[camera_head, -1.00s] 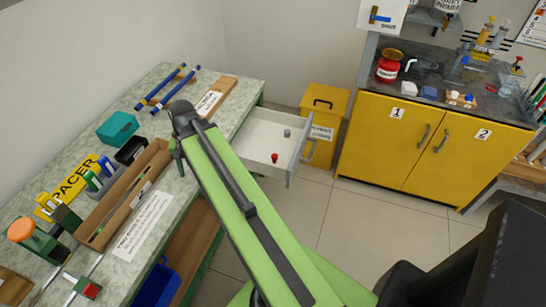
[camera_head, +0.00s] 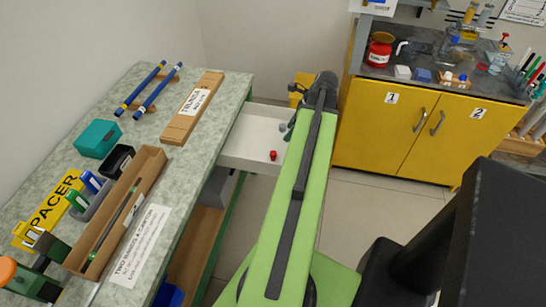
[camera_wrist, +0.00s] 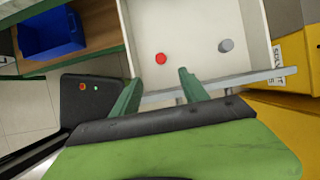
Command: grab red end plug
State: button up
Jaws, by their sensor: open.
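The red end plug (camera_head: 273,155) lies in the open white drawer (camera_head: 243,155) under the bench. In the wrist view the red end plug (camera_wrist: 161,58) sits on the drawer floor, beyond my fingertips and roughly between them in line. My gripper (camera_wrist: 157,76) is open and empty, with its two green fingers near the drawer's front edge. A grey plug (camera_wrist: 226,45) lies in the same drawer, to the right of the red one. In the head view my arm covers the right part of the drawer, and my gripper is mostly hidden behind the arm's end.
A yellow bin (camera_wrist: 292,62) is to the right. A blue bin (camera_wrist: 50,33) sits on the lower shelf at left. Yellow cabinets (camera_head: 375,140) stand right of my arm.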

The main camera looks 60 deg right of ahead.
aim_at(274, 153)
jog(key=b+x, duration=1.4)
jog(key=x, duration=0.2)
jog(key=shift+f, duration=0.45)
jog(key=shift+r, duration=0.2)
grip_shut()
